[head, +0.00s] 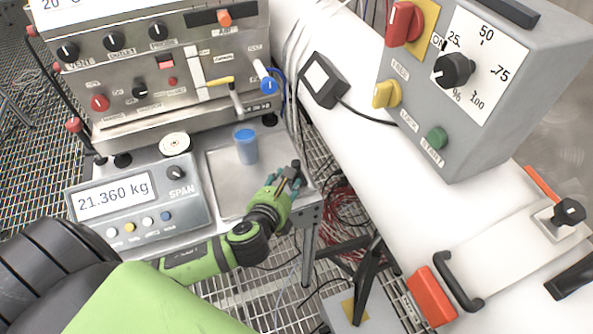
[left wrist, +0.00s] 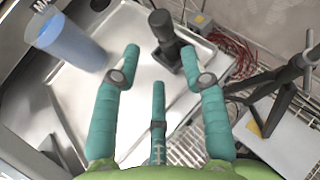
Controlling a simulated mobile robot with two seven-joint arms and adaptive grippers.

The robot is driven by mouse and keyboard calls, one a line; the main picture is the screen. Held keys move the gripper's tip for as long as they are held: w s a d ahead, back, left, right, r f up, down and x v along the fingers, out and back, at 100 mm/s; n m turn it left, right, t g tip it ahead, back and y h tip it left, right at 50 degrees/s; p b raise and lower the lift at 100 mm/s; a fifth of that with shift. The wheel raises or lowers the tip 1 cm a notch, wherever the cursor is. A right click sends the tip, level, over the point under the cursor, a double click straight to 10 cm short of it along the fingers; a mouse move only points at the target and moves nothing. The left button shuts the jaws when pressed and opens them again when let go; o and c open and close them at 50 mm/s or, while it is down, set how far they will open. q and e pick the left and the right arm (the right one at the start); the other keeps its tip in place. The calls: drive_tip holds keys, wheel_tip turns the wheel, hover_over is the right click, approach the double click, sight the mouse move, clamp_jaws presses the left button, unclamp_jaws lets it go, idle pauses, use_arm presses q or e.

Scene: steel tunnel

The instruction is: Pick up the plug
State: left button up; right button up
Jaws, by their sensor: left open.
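A black, plug-shaped piece (left wrist: 163,35) with a round upper body and a wider base stands at the edge of the metal tray in the left wrist view. In the head view only its dark top (head: 296,165) shows, just beyond my left gripper (head: 285,183). My left gripper, with its teal fingers, is open in the left wrist view (left wrist: 160,60). The piece lies ahead of the fingers, roughly between the two outer tips. I cannot tell if any finger touches it. My right gripper is not in view.
A blue cup (head: 246,150) stands on the steel tray (head: 228,193), left of my gripper. A scale display (head: 115,197) is further left. A control panel (head: 180,70) stands behind. A white duct (head: 375,170) and grey switch box (head: 455,120) lie to the right.

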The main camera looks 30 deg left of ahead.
sight(295, 163)
use_arm(q)
drive_tip(key=shift+w+r+m+t, duration=0.25)
drive_tip(key=shift+w+m, duration=0.3)
drive_tip(key=shift+m, duration=0.45)
drive_tip(key=p+x, duration=0.1)
drive_tip(key=x, duration=0.5)
drive_tip(key=shift+w+a+f, duration=0.1)
drive_tip(key=shift+w+f, duration=0.1)
drive_tip(key=shift+w, duration=0.1)
drive_tip(key=c, duration=0.8)
